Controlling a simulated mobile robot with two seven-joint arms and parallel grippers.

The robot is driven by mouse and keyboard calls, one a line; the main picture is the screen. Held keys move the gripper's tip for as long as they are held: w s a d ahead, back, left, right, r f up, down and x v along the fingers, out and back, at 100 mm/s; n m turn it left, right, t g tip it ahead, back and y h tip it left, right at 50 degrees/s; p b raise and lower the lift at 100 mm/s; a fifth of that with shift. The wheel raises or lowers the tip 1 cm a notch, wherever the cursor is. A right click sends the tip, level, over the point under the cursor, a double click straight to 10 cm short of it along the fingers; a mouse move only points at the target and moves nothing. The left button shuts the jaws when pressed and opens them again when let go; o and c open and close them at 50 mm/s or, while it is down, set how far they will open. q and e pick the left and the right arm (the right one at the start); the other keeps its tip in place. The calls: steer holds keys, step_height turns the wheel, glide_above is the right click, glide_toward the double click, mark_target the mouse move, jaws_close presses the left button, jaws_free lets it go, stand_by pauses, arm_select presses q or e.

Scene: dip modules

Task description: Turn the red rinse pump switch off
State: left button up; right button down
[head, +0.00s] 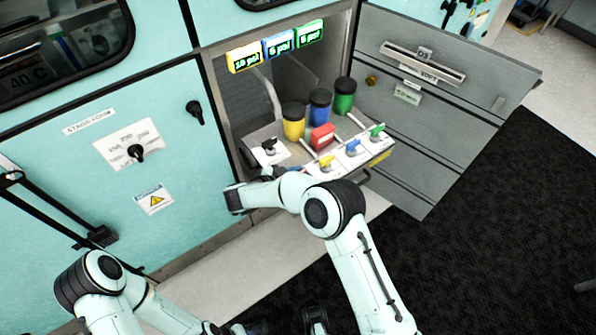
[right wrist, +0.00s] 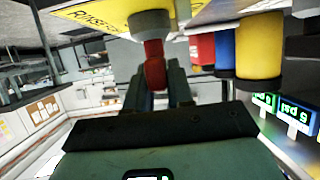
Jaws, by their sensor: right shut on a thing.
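The red rinse pump switch (right wrist: 154,70) shows in the right wrist view as a red handle on a grey round base. The base sits on a yellow label (right wrist: 95,14) that reads in part "RINSE". My right gripper (right wrist: 157,80) is shut on the red handle, with one dark finger on each side. In the head view my right gripper (head: 235,198) is low in front of the open bay, and I cannot make out the switch there. My left arm comes in at the lower left; its gripper cannot be made out clearly at the bottom edge.
A pulled-out tray (head: 292,150) carries yellow (head: 293,124), blue (head: 320,110) and green (head: 344,98) bottles, a red block (head: 321,138) and several coloured valves along its front. An open grey door (head: 440,130) stands to the right. Lit pressure displays (head: 278,45) hang above.

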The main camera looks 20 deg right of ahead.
steer(key=shift+m+g, duration=0.5)
steer(key=shift+g, duration=0.1)
steer(key=c, duration=1.1)
jaws_free()
steer(key=p+v, duration=0.1)
steer(key=v, duration=1.2)
steer(key=shift+a+f, duration=0.15)
steer(key=shift+a, duration=0.05)
